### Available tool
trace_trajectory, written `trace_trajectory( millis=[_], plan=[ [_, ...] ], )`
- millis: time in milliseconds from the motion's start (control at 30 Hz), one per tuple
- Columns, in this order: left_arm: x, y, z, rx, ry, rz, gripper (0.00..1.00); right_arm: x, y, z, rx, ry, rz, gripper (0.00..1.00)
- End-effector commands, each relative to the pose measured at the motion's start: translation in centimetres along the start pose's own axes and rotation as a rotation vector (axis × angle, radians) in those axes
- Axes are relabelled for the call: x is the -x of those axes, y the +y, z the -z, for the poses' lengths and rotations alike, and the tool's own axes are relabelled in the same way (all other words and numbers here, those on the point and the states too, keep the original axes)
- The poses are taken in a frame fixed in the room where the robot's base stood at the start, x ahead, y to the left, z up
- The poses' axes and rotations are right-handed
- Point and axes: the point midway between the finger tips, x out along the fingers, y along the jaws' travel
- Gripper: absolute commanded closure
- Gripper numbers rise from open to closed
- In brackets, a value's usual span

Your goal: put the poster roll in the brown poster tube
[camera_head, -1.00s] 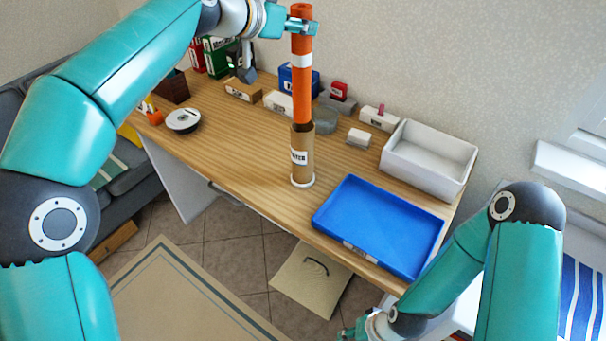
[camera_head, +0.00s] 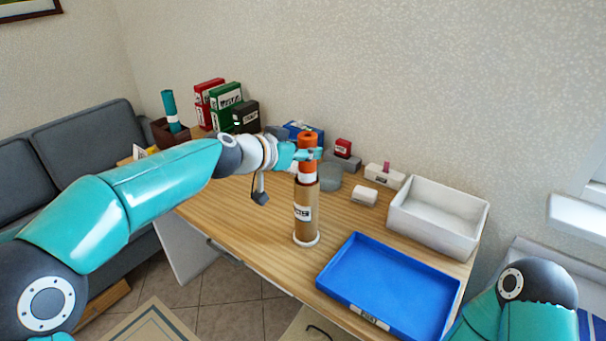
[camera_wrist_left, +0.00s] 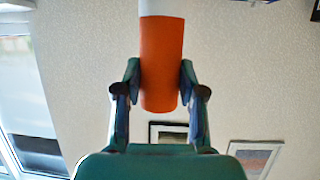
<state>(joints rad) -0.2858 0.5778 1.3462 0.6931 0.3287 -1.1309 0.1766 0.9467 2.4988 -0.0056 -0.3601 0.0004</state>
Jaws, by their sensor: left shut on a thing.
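The brown poster tube (camera_head: 306,216) stands upright on the desk on a white base, with a white label on its side. The orange poster roll (camera_head: 307,168) stands upright in the tube's mouth; its lower part is hidden inside and its top, with a white band, sticks out. My left gripper (camera_head: 311,154) is shut on the roll near its upper end. In the left wrist view the two fingers press on either side of the orange roll (camera_wrist_left: 161,62). My right gripper is out of view; only part of my right arm shows at lower right.
A blue tray (camera_head: 390,287) lies right of the tube, with a white bin (camera_head: 438,215) behind it. Small boxes, a red stamp (camera_head: 343,148) and binders (camera_head: 226,104) stand along the back. A teal roll (camera_head: 170,108) stands in a dark holder at far left.

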Motion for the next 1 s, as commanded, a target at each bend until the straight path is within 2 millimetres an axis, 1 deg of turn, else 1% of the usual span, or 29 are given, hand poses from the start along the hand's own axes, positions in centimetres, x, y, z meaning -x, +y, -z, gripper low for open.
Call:
trace_trajectory(
  millis=[133,233,333,400,600,633,767,800,1000],
  plan=[
    [-0.5,-0.1,-1.2,0.001,0.0,0.001,0.95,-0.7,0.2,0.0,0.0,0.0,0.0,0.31],
    [-1.1,-0.1,-2.8,0.003,-0.001,0.001,0.95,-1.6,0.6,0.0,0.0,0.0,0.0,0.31],
    [-1.6,-0.1,-3.9,0.001,0.0,0.001,0.95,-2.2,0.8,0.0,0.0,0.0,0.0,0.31],
    [-1.7,-0.1,-4.2,0.0,0.0,0.001,0.95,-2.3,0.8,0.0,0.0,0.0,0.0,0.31],
    [-1.7,-0.1,-4.1,0.001,0.0,0.001,0.95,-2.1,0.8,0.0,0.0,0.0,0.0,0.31],
    [-1.7,-0.1,-4.1,0.001,0.0,0.001,0.59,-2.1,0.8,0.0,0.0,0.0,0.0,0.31],
    [-1.7,-0.1,-4.1,0.001,0.0,0.001,0.37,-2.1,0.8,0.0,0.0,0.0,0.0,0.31],
    [-1.7,-0.1,-4.1,0.0,0.0,0.001,0.35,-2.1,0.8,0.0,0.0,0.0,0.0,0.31],
    [-1.6,-0.1,-4.1,0.0,0.0,0.002,0.35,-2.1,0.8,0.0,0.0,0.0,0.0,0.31]
  ],
)
